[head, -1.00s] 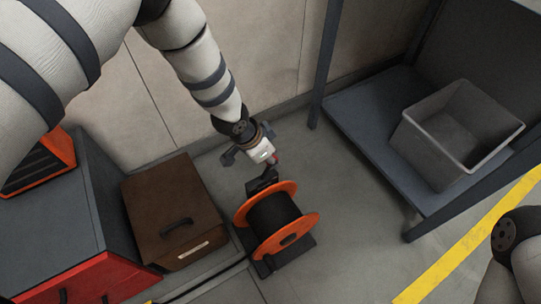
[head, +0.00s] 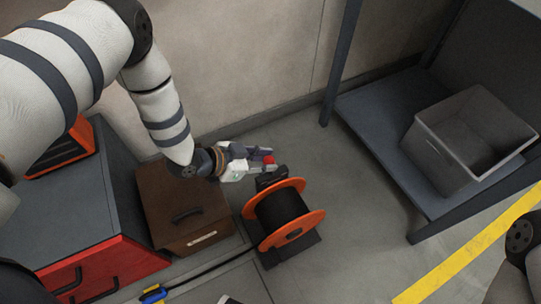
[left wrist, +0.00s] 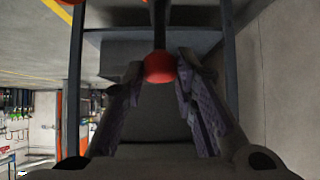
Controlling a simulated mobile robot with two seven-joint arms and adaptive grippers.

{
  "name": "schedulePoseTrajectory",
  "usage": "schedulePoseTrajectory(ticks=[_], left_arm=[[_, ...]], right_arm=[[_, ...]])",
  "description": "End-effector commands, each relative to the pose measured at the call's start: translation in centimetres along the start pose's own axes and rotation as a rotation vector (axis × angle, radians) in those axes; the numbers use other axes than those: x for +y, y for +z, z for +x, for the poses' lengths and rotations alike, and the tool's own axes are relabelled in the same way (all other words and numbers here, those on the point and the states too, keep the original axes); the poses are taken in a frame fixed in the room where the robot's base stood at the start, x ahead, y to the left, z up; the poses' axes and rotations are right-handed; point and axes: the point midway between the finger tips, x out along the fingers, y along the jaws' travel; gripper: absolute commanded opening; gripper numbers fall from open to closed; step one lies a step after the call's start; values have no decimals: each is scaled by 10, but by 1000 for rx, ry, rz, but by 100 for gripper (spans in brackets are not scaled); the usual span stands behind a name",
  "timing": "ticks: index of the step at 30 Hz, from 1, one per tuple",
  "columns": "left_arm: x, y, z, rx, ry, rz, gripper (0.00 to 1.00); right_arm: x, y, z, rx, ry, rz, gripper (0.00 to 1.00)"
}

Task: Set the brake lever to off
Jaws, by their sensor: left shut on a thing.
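An orange-flanged cable reel (head: 305,234) with a dark drum stands on the floor. Its brake lever has a red knob (head: 269,159) at the reel's far side. In the left wrist view the red knob (left wrist: 159,68) is between my fingers, with the dark lever stem (left wrist: 159,25) running up from it. My left gripper (head: 262,156) comes in from the left and is shut on the brake lever at its knob; its fingers also show in the left wrist view (left wrist: 160,80). The off mark cannot be made out. My right gripper is out of view.
A brown case (head: 160,207) stands left of the reel, beside a red and grey cabinet (head: 60,215). A grey bin (head: 425,145) sits on a shelf (head: 385,135) at right. A dark cable (head: 207,270) runs along the floor. Floor right of the reel is clear.

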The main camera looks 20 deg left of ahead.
Motion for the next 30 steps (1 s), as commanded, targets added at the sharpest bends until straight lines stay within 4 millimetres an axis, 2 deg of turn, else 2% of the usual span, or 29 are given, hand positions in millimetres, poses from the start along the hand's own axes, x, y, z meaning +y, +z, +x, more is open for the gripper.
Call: schedulePoseTrajectory(ticks=[3,12,30], left_arm=[[0,13,-7,-19,0,-4,0],[0,29,-14,-27,1,-4,0],[1,36,-16,-31,0,-7,0]], right_arm=[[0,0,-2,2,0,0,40],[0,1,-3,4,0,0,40],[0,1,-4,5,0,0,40]])
